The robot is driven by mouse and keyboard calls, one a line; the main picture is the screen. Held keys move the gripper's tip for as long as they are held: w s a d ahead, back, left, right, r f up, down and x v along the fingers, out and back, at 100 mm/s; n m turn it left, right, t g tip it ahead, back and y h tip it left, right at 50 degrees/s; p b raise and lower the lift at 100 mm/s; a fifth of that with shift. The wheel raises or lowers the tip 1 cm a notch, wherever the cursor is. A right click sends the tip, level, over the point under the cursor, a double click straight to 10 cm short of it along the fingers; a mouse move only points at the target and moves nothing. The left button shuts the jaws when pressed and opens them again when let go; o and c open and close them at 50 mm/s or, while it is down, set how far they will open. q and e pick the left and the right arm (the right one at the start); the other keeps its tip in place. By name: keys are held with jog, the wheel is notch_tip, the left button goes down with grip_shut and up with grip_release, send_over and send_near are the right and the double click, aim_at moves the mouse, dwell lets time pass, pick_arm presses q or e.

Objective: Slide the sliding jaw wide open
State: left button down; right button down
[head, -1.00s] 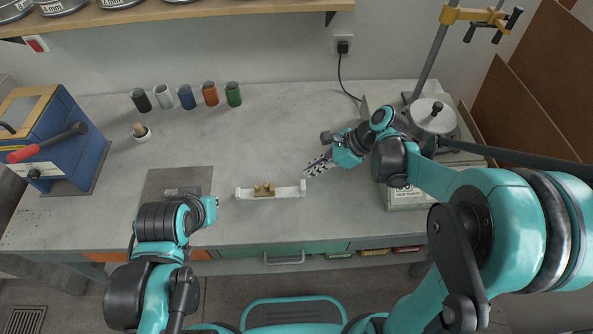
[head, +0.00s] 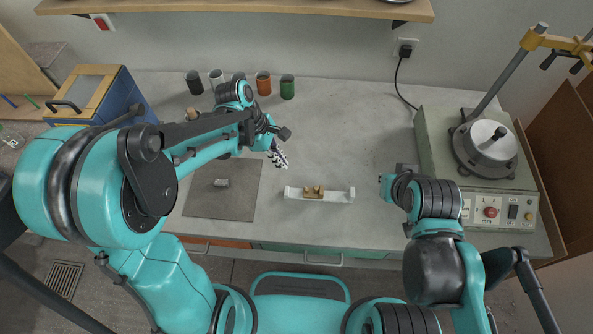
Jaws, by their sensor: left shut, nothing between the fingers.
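A small white jaw fixture (head: 338,195) lies on the bench in the head view, its long side running left to right, with an upright piece at each end. A brass-coloured part (head: 314,191) with two raised lumps close together sits on it, a little left of its middle. I cannot tell which piece is the sliding jaw. My left gripper (head: 280,158) is shut and empty, up and to the left of the fixture and apart from it. My right arm is folded to the right of the fixture; its fingers do not show.
Several cups, one green (head: 287,87), stand at the back, partly hidden by my left arm. A green machine (head: 440,150) stands at right. Bench behind the fixture is clear.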

aim_at(307, 187)
pick_arm(q)
jog(key=b+x, duration=0.3)
jog(key=x, duration=0.6)
jog(key=shift+d+f+b, duration=0.1)
jog(key=shift+f+b, duration=0.2)
jog(key=shift+f, duration=0.1)
jog(key=d, duration=0.3)
jog(key=shift+s+d+b, duration=0.1)
jog(key=shift+s+b, duration=0.2)
jog(key=shift+d, duration=0.45)
jog(key=shift+s, duration=0.1)
jog(key=shift+d, duration=0.65)
jog(key=shift+a, duration=0.1)
